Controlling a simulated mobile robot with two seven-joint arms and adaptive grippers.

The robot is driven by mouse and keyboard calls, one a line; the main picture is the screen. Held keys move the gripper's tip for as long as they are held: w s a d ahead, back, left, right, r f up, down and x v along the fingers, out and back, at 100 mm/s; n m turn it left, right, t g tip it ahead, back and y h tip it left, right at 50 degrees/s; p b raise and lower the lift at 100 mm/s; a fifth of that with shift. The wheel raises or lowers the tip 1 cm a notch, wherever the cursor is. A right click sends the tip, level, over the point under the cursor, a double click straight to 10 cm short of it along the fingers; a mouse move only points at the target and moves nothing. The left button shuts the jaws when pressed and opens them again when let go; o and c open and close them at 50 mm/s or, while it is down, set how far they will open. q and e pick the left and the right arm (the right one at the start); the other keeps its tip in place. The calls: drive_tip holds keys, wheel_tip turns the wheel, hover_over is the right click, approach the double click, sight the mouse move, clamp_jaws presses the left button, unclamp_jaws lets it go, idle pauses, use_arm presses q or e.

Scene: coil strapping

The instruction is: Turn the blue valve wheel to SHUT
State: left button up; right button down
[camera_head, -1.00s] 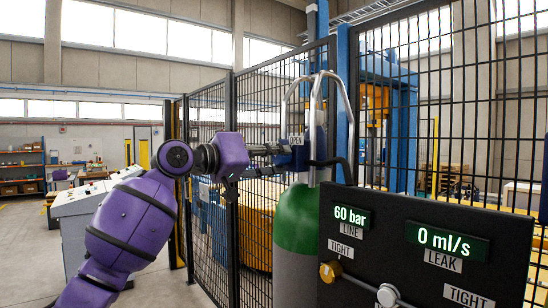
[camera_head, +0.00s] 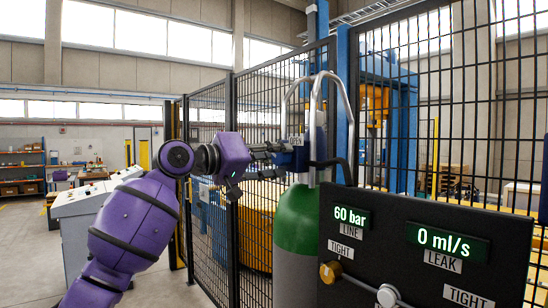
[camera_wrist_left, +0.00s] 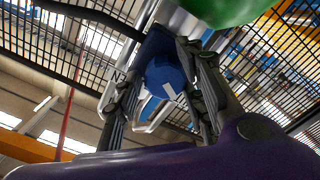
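The blue valve wheel (camera_head: 291,158) is on top of the green-shouldered gas cylinder (camera_head: 296,225), partly hidden by my left gripper (camera_head: 272,158) in the head view. In the left wrist view the wheel (camera_wrist_left: 163,78) faces me with a white mark on its face. The fingers of my left gripper (camera_wrist_left: 163,85) lie on either side of it, close to its rim; whether both press on it is unclear. A small OPEN label (camera_head: 296,140) shows above the wheel. SHUT lettering is not visible. My right gripper is not in view.
A black panel (camera_head: 385,235) at the lower right shows 60 bar LINE and 0 ml/s LEAK, with TIGHT labels. Pale curved guard bars (camera_head: 345,100) rise around the cylinder top. Black mesh fencing (camera_head: 255,110) stands behind the arm. A grey console (camera_head: 80,210) stands left.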

use_arm(q)
drive_tip(key=shift+o, duration=0.2)
drive_tip(key=shift+r, duration=0.1)
drive_tip(key=shift+a, duration=0.1)
drive_tip(key=shift+s+a, duration=0.15)
drive_tip(key=shift+a, duration=0.15)
drive_tip(key=v, duration=1.1)
drive_tip(key=shift+s, duration=0.2)
